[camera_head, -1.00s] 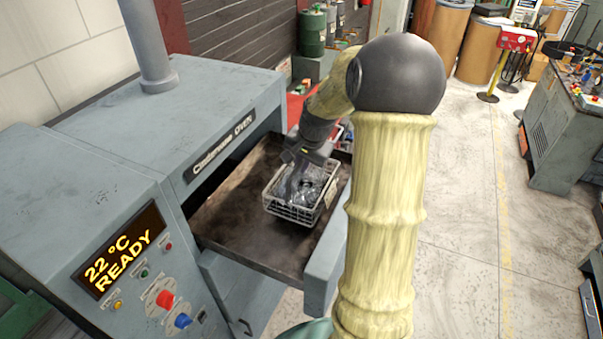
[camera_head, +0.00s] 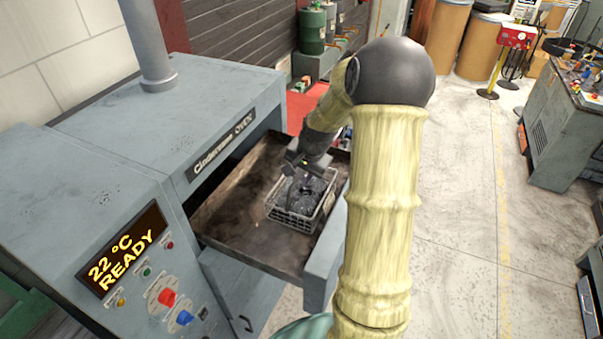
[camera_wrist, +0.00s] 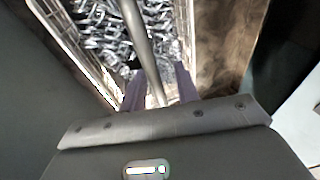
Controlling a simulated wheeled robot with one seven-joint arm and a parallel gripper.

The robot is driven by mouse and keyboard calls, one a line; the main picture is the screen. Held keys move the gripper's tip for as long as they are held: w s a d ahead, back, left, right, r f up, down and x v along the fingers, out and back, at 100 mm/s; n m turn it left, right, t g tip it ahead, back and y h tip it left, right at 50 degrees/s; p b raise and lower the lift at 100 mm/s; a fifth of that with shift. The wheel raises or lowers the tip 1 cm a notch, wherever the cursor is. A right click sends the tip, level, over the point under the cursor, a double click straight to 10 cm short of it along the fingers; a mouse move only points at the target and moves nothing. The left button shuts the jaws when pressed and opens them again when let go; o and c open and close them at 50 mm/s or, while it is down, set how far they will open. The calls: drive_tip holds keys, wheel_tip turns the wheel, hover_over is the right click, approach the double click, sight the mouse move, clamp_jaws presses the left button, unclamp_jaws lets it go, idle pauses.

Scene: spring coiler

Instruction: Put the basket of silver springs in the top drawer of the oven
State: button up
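The wire basket (camera_head: 292,219) of silver springs (camera_head: 306,190) sits in the pulled-out top drawer (camera_head: 235,225) of the grey oven (camera_head: 85,150), toward the drawer's right side. My gripper (camera_head: 289,176) is low over the basket. In the wrist view my gripper (camera_wrist: 160,74) is open, its two fingers on either side of the basket's handle bar (camera_wrist: 143,45) with gaps beside it. The springs (camera_wrist: 105,30) and the basket's wire walls (camera_wrist: 187,30) show beyond the fingers. My arm hides part of the drawer's right side in the head view.
The oven's control panel (camera_head: 125,250) reads 22 °C READY. The drawer floor left of the basket is bare. Green cylinders (camera_head: 312,30) stand behind the oven, and a workbench (camera_head: 560,125) is at the right. The floor between is clear.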

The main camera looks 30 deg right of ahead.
sight(310, 195)
drive_tip(key=shift+s+d+r, duration=0.1)
drive_tip(key=shift+r, duration=0.55)
drive_tip(key=b+v, duration=0.3)
drive_tip(key=v, duration=0.7)
drive_tip(key=shift+s+r, duration=0.15)
drive_tip(key=shift+r, duration=0.25)
drive_tip(key=s+a+f+n, duration=0.5)
drive_tip(key=s+a, duration=0.2)
drive_tip(key=a, duration=0.1)
drive_tip(key=s+a+f+n+g, duration=0.1)
drive_tip(key=s+a+f+n, duration=0.4)
drive_tip(key=s+a, duration=0.2)
drive_tip(key=shift+s+a+f+n+h, duration=0.3)
drive_tip(key=shift+s+a+f, duration=0.1)
drive_tip(key=shift+a, duration=0.25)
